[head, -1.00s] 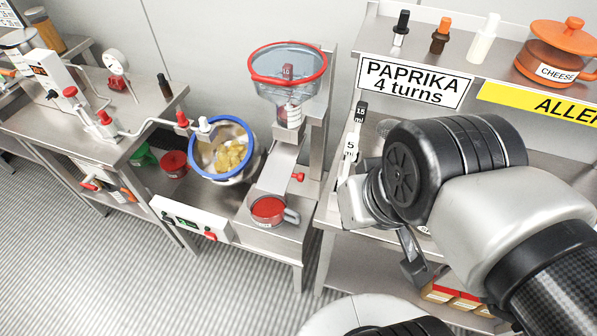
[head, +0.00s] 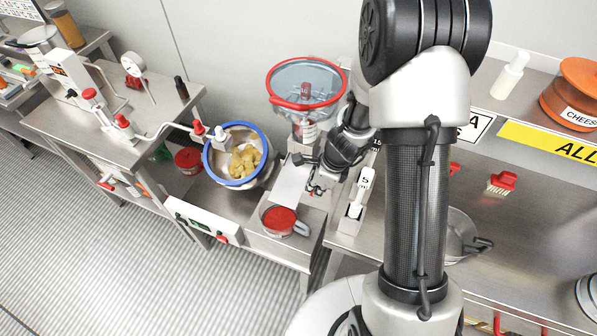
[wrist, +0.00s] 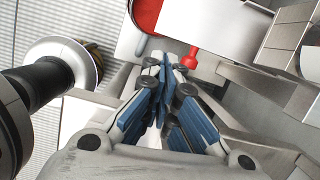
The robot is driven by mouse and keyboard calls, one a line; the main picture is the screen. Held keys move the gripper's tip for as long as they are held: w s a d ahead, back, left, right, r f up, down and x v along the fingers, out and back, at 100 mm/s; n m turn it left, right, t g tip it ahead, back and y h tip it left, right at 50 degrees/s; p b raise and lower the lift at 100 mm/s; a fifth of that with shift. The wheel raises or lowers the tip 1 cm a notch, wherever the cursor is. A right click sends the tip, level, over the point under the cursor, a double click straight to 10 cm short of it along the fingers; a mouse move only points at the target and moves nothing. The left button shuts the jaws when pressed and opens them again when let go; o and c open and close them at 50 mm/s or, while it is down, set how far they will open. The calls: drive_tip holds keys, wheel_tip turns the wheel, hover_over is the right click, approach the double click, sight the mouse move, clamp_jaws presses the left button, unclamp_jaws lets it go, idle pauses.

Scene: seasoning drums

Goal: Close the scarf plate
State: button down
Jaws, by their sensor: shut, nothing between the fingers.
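The hopper stand holds a clear hopper with a red rim (head: 306,104). Below it a pale sloped metal surface (head: 291,184) leads down toward a red-filled cup (head: 280,220). I cannot tell for sure which part is the scarf plate. In the wrist view a red knob on a short stem (wrist: 190,57) sticks out beside a pale flat plate (wrist: 195,22). My gripper (head: 316,190) is beside the right side of the sloped surface, below the hopper. In the wrist view my gripper's blue fingers (wrist: 164,66) are shut and empty, just short of the knob, apparently apart from it.
A blue-rimmed bowl with yellow chunks (head: 241,160) stands left of the hopper stand. A scoop marked 5 (head: 364,182) stands upright close on the right. A steel pan (head: 462,232) sits on the right counter. My arm covers part of that counter.

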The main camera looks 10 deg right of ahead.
wheel_tip(320, 180, down, 12)
drive_tip(key=w+a+m+b, duration=0.1)
drive_tip(key=b, duration=0.5)
drive_tip(key=shift+a, duration=0.2)
drive_tip(key=shift+w, duration=0.1)
